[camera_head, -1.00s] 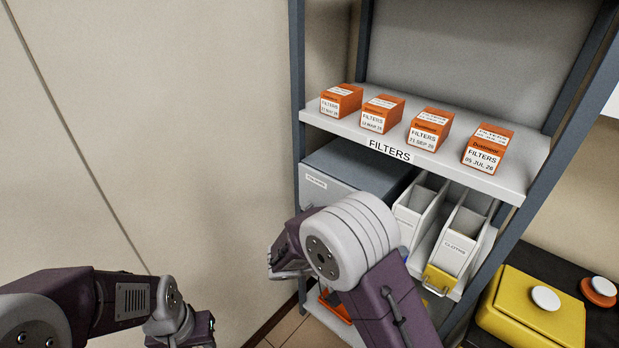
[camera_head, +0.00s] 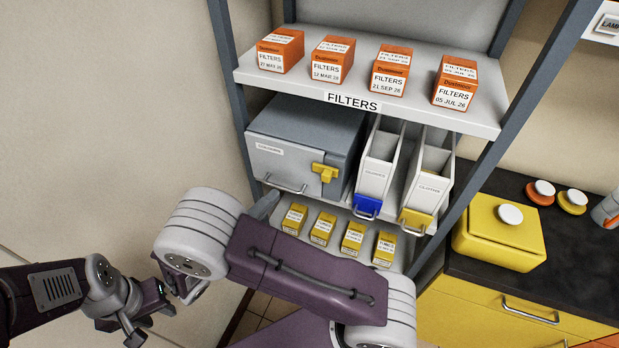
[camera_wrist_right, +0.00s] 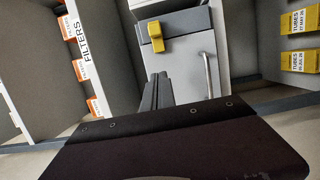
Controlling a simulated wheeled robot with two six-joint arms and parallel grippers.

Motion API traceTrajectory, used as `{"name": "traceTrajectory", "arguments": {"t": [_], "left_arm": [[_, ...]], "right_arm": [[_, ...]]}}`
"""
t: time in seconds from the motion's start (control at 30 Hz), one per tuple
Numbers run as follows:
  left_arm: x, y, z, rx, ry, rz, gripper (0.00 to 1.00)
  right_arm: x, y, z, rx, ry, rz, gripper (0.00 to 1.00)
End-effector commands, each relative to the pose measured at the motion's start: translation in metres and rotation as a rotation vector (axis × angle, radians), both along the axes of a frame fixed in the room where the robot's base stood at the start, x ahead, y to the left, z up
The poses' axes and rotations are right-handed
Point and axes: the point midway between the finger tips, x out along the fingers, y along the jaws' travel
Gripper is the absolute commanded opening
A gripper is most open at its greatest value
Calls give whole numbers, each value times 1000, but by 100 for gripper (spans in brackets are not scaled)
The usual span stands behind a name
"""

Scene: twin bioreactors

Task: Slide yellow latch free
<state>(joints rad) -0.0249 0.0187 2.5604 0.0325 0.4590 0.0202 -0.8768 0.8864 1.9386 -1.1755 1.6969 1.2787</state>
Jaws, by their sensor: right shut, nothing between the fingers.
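The yellow latch (camera_head: 326,172) is on the front of a grey box (camera_head: 300,135) on the middle shelf, near the box's right edge. In the right wrist view the latch (camera_wrist_right: 155,37) is beyond my fingers, on the light box front (camera_wrist_right: 188,55). My right gripper (camera_wrist_right: 155,92) is shut and empty, pointing toward the box and apart from the latch. In the head view its grey tip (camera_head: 265,205) shows near the box's lower left; my right arm hides the rest. My left gripper (camera_head: 150,322) is low at the left, away from the box, its jaws unclear.
A metal handle (camera_head: 284,186) runs along the box's lower front. White bins with a blue front (camera_head: 367,207) and a yellow front (camera_head: 415,220) stand to the right. Orange filter boxes (camera_head: 391,75) are above, small yellow boxes (camera_head: 353,238) below. Grey posts (camera_head: 229,95) edge the shelving.

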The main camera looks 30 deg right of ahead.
Motion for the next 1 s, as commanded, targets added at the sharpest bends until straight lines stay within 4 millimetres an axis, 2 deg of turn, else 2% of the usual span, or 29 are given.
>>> {"name": "traceTrajectory", "arguments": {"t": [0.13,0.23,0.63,0.8,1.0], "left_arm": [[0,0,1,0,0,0,36],[0,0,5,0,0,0,36],[0,0,24,0,0,0,36],[0,0,32,0,0,0,36],[0,0,34,0,0,0,36]], "right_arm": [[2,-4,1,0,0,-2,0],[7,-15,2,-1,0,-5,0],[44,-93,2,0,1,-7,0],[24,-108,2,-2,4,-1,0],[14,-116,0,1,0,-1,0]]}}
